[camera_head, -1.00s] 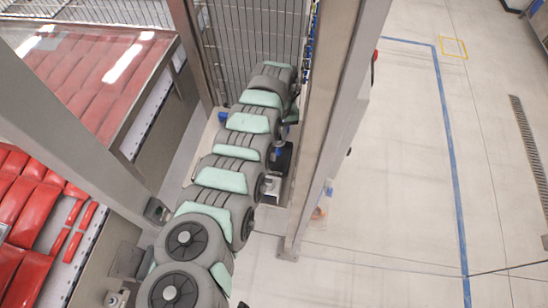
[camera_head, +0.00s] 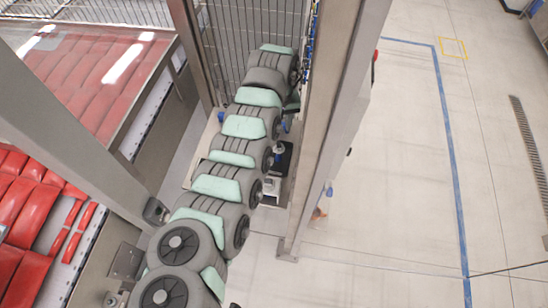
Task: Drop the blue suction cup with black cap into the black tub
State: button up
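No blue suction cup with black cap can be made out in the head view. A dark, box-like shape (camera_head: 284,157) shows partly behind my arm, beside the metal post; I cannot tell whether it is the black tub. My grey and pale green arm runs from the bottom left up to the mesh fence. My gripper cannot be made out, so its state and anything in it are hidden.
Metal posts (camera_head: 327,120) stand close to the right of my arm. A mesh fence (camera_head: 250,35) is behind it. Red segmented panels (camera_head: 30,205) lie at the left. The pale floor (camera_head: 400,170) at the right is open, with a blue line (camera_head: 447,130).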

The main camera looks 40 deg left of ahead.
jog(key=shift+r+b, duration=0.5)
jog(key=shift+r, duration=2.15)
